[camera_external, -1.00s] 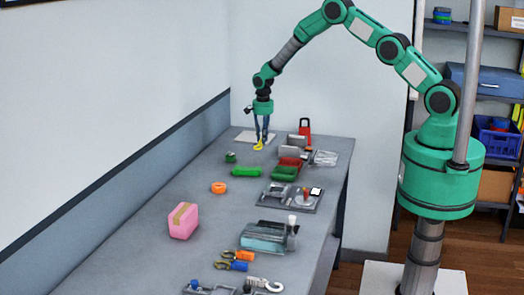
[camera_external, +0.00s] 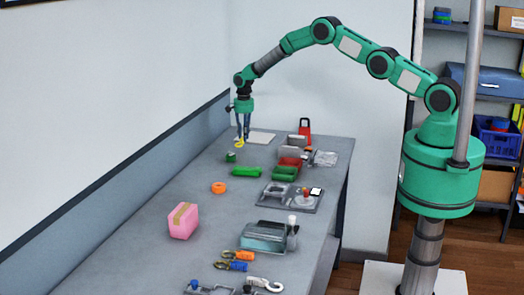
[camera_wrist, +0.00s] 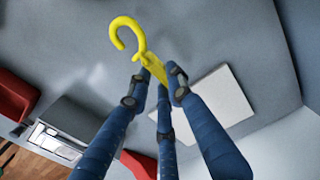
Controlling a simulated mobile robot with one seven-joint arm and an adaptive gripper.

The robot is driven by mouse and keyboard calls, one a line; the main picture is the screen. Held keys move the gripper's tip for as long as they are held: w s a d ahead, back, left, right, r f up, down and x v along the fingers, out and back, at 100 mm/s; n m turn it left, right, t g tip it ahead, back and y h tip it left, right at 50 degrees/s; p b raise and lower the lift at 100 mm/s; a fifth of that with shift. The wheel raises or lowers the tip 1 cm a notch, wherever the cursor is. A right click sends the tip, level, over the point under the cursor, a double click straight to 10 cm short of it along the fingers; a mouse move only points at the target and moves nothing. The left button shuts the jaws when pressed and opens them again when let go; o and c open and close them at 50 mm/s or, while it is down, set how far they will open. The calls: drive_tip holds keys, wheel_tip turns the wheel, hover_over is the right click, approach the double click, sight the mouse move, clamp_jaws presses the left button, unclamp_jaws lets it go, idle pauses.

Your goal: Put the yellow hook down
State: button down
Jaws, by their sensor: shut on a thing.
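The yellow hook (camera_external: 239,142) is held by my gripper (camera_external: 243,136) near the far left part of the grey table (camera_external: 150,262). In the wrist view, the fingers of my gripper (camera_wrist: 158,84) close around the shank of the yellow hook (camera_wrist: 127,33), and its curved end points away from the fingers. The hook is low over the table top; I cannot tell whether it touches it. A green round item (camera_external: 231,157) lies just in front of it.
A flat pale plate (camera_external: 262,137) lies right of the hook. Green and red bins (camera_external: 284,173), a red item (camera_external: 305,128), a green piece (camera_external: 246,171), an orange ring (camera_external: 219,188) and a pink box (camera_external: 183,221) are on the table. The wall borders the left side.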

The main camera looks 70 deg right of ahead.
drive_tip(key=shift+w+d, duration=0.1)
drive_tip(key=shift+w, duration=0.25)
drive_tip(key=shift+f, duration=0.15)
drive_tip(key=shift+f, duration=1.65)
drive_tip(key=shift+f, duration=0.15)
drive_tip(key=c, duration=1.6)
unclamp_jaws()
drive_tip(key=shift+s+r, duration=0.1)
drive_tip(key=shift+r, duration=0.1)
drive_tip(key=shift+r, duration=6)
